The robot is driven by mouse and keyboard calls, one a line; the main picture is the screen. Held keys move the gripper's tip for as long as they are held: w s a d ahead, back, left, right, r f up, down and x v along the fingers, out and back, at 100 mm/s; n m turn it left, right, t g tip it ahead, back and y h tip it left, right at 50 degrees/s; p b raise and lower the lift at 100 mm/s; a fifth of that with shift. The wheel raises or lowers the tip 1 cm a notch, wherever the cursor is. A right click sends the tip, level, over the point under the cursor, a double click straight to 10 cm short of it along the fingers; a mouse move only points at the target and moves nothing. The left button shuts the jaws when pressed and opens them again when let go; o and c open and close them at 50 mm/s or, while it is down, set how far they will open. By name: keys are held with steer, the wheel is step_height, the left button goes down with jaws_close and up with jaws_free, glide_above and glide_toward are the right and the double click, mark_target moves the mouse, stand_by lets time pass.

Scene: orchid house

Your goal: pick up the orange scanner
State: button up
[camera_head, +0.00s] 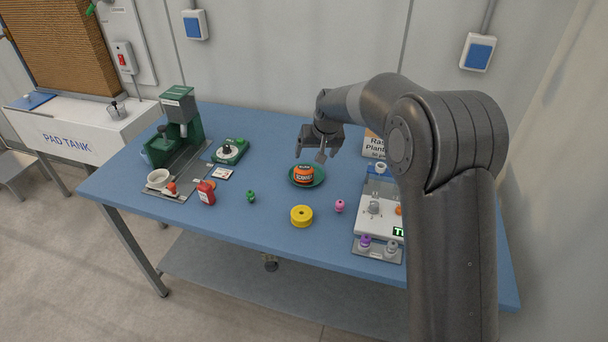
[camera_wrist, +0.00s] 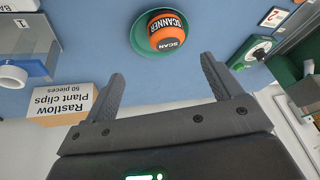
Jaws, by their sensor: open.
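The orange scanner (camera_head: 304,174) is a round orange thing with a black band and lettering. It rests on a green dish (camera_head: 319,178) near the middle of the blue table. In the wrist view the scanner (camera_wrist: 167,31) and the dish (camera_wrist: 137,40) are at the top, beyond my fingertips. My gripper (camera_head: 311,156) is above the table, a little behind and above the scanner in the head view. Its two fingers are spread with nothing between them, as the wrist view (camera_wrist: 160,82) also shows. Nothing hides the scanner's top.
A yellow ring (camera_head: 301,216), a pink piece (camera_head: 340,206) and a green piece (camera_head: 251,196) stand in front. A scale (camera_head: 378,222) and a plant-clip box (camera_wrist: 62,104) are right. The table behind the dish is clear.

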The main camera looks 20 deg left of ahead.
mark_target(305, 168)
steer(key=x, duration=0.3)
steer(key=a+x, duration=0.1)
steer(key=x, duration=0.3)
steer(key=shift+a, duration=0.2)
steer(key=shift+x, duration=2.95)
steer(key=shift+c, duration=0.4)
steer(key=c, duration=1.1)
steer(key=shift+c, duration=0.2)
